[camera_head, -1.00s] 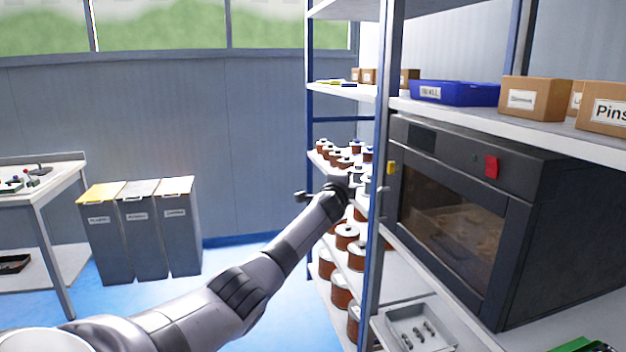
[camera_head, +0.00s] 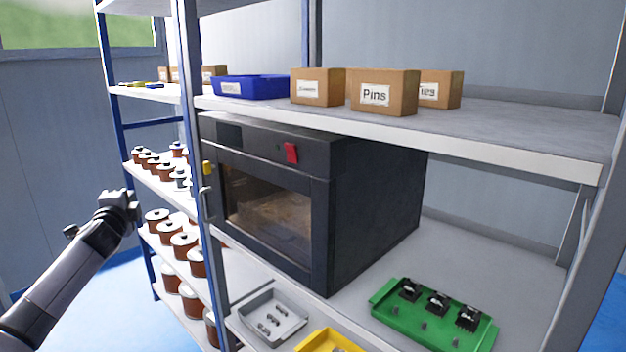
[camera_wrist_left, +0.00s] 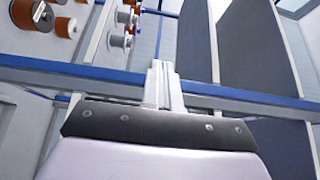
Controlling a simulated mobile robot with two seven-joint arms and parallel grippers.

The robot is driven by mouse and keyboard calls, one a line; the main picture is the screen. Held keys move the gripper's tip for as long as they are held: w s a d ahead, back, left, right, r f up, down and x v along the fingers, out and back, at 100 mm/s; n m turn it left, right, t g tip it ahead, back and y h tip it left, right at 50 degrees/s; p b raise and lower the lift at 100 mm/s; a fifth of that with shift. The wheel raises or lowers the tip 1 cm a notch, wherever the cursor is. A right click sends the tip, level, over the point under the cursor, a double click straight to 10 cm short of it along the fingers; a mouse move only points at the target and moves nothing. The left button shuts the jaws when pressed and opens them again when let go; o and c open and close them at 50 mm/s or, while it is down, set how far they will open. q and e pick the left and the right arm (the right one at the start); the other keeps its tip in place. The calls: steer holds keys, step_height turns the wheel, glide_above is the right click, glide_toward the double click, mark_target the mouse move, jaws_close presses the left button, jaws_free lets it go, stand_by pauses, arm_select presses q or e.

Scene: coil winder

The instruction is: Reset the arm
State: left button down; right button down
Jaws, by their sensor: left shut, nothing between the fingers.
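My left arm reaches in from the left in the head view. Its gripper (camera_head: 122,200) is in the air in front of the left shelf unit, near the shelves of copper-coloured coil spools (camera_head: 184,240). In the left wrist view the gripper's fingers (camera_wrist_left: 162,85) are together with nothing between them. Spools (camera_wrist_left: 38,16) also show at the top left of that view, apart from the fingers. My right gripper is in neither view.
A black oven (camera_head: 290,200) with a red tag stands on the right shelf unit. A blue upright (camera_head: 190,130) separates the units. A grey tray (camera_head: 268,318), yellow tray (camera_head: 328,341) and green tray (camera_head: 392,316) lie low. Cardboard boxes (camera_head: 318,86) and a blue bin (camera_head: 250,86) sit above.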

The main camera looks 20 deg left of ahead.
arm_select(q)
steer(key=s+d+f+n+g+h, duration=0.1)
steer(key=s+d+f+h, duration=0.3)
steer(key=d+f, duration=0.8)
steer(key=s+d+f+h, duration=0.3)
steer(key=d+f, duration=0.8)
steer(key=f, duration=0.2)
steer(key=s+d+f+n+g+h, duration=0.1)
steer(key=s+d+f+n, duration=0.3)
steer(key=s+d, duration=0.6)
steer(key=s+d+f+n+g+h, duration=0.2)
steer(key=s+d+f+n+h, duration=0.2)
steer(key=s+d, duration=0.6)
steer(key=shift+s+d+f+g, duration=0.35)
steer(key=shift+s+f, duration=0.8)
steer(key=shift+s, duration=1.2)
